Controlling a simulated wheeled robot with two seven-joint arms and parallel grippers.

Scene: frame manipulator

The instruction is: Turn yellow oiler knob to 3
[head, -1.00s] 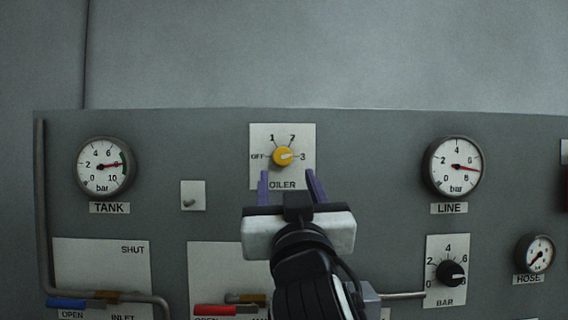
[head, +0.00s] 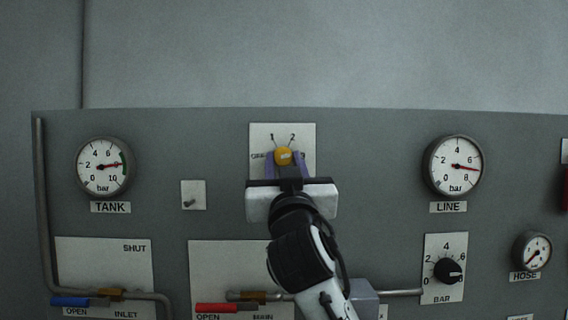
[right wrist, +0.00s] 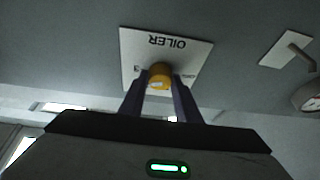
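The yellow oiler knob (head: 283,155) sits on the white OILER plate (head: 307,135) at the upper middle of the panel. The 1 and 2 marks show above it; the OFF label is partly covered and the 3 is hidden by my finger. My right gripper (head: 283,158) has one purple finger on each side of the knob, and the fingers look closed onto it. The right wrist view shows the knob (right wrist: 160,75) between the fingertips. A pale mark shows on the knob's face, but its exact direction is hard to read. My left gripper is not in view.
The TANK gauge (head: 103,167) is to the left and the LINE gauge (head: 457,167) to the right. A small toggle (head: 189,204) is left of my gripper. Below are a blue lever (head: 70,302), a red lever (head: 215,308) and a black BAR knob (head: 447,271).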

